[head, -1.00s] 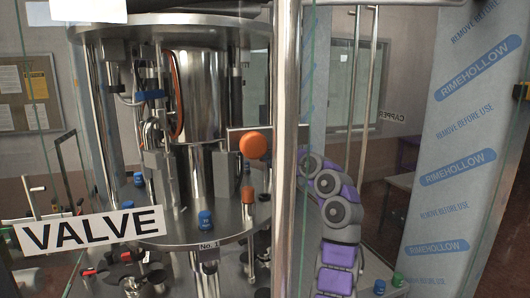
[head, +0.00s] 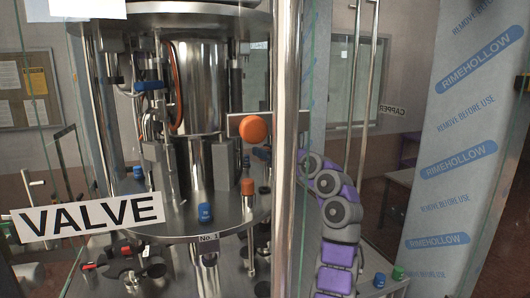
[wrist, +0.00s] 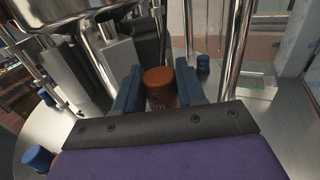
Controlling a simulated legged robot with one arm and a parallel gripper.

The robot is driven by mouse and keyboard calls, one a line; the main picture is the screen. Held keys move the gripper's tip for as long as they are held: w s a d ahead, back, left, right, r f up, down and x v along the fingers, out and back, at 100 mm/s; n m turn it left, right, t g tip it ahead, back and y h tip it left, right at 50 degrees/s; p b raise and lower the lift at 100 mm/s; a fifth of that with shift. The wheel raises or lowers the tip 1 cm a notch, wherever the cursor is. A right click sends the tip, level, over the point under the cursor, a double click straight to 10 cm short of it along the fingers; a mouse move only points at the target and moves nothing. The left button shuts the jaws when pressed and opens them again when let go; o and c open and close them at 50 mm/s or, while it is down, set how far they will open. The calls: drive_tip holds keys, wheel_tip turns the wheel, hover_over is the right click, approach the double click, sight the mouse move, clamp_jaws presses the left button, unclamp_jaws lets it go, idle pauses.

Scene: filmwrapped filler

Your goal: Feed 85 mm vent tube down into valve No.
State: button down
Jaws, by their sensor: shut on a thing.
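In the wrist view, my gripper (wrist: 159,90) has its two blue-grey fingers on either side of an orange-brown cylinder (wrist: 160,80) and is shut on it. The cylinder's marking is too small to read, and its lower end is hidden behind my wrist. In the head view, an orange-topped valve piece (head: 248,187) stands on the round steel plate (head: 180,222). My purple and grey arm reaches in from the right behind a steel post, which hides part of my gripper. A number plate (head: 208,237) is on the plate's front edge; its digit is unclear.
Blue-topped pieces (head: 205,211) stand around the plate. A large orange knob (head: 252,130) sits above the orange-topped piece. A thick steel post (head: 287,150) stands in front. A VALVE sign (head: 87,214) hangs at left. Blue and green caps (head: 398,272) stand at lower right.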

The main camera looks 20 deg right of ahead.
wheel_tip(320, 180, down, 7)
drive_tip(key=b, duration=0.5)
drive_tip(key=shift+s+d+b, duration=0.15)
drive_tip(key=shift+s+b, duration=0.05)
drive_tip(key=shift+b, duration=0.1)
idle(2.0)
drive_tip(key=shift+r, duration=0.2)
drive_tip(key=shift+d+r+p, duration=0.1)
drive_tip(key=shift+r+p, duration=1.6)
drive_tip(key=shift+p, duration=0.2)
drive_tip(key=shift+s+a+r+p, duration=0.15)
drive_tip(key=shift+r+p, duration=3.25)
drive_tip(key=shift+p, duration=0.15)
drive_tip(key=shift+s+a+r+p, duration=0.1)
drive_tip(key=shift+s+r+p, duration=0.05)
drive_tip(key=shift+r+p, duration=3.3)
drive_tip(key=shift+w+d+r+p, duration=0.1)
drive_tip(key=shift+r+p, duration=0.1)
drive_tip(key=shift+r, duration=1)
drive_tip(key=shift+w+d+r+p, duration=0.1)
drive_tip(key=shift+r+p, duration=0.05)
drive_tip(key=shift+r, duration=1)
